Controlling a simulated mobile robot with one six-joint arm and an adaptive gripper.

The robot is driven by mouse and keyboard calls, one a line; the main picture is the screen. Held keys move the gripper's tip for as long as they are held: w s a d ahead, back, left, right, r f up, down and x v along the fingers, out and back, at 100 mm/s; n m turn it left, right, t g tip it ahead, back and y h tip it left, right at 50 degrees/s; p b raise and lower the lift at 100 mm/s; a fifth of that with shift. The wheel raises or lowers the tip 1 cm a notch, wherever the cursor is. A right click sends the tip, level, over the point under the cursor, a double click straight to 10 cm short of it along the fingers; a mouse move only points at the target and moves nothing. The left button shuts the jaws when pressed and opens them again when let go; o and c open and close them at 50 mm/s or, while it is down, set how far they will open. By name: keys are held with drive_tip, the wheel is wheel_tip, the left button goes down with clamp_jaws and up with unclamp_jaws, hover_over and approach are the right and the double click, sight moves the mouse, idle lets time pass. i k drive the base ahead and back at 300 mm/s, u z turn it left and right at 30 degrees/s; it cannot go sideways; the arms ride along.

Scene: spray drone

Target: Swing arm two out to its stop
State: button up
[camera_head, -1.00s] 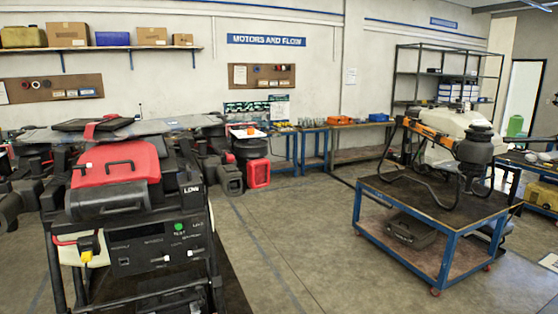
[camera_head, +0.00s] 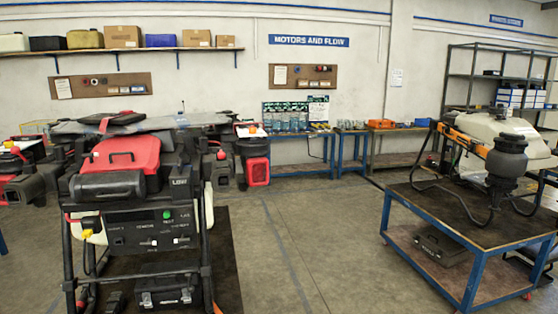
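A large dark machine with a red-lidded block (camera_head: 126,155) on top stands at the left. Dark bulky parts, flat grey panels and motor-like ends spread out behind and beside it; I cannot tell which is arm two or how it is joined. At the right, a second assembly with a white tank (camera_head: 490,127), an orange-and-black bar (camera_head: 462,142) and a dark round canister (camera_head: 506,160) rests on a blue-framed cart (camera_head: 455,216). No arm number is readable on either. My gripper is not in view.
The left machine's lower frame has a control panel (camera_head: 152,230) with a green button and a dark case (camera_head: 169,292) below. Benches (camera_head: 304,161) line the back wall, and a metal rack (camera_head: 497,82) stands at back right. The concrete floor (camera_head: 310,230) between machine and cart is clear.

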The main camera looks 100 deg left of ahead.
sight(255, 164)
drive_tip(key=u, duration=0.05)
drive_tip(key=i, duration=0.9)
drive_tip(key=u, duration=0.9)
drive_tip(key=k, duration=0.15)
drive_tip(key=u, duration=2.7)
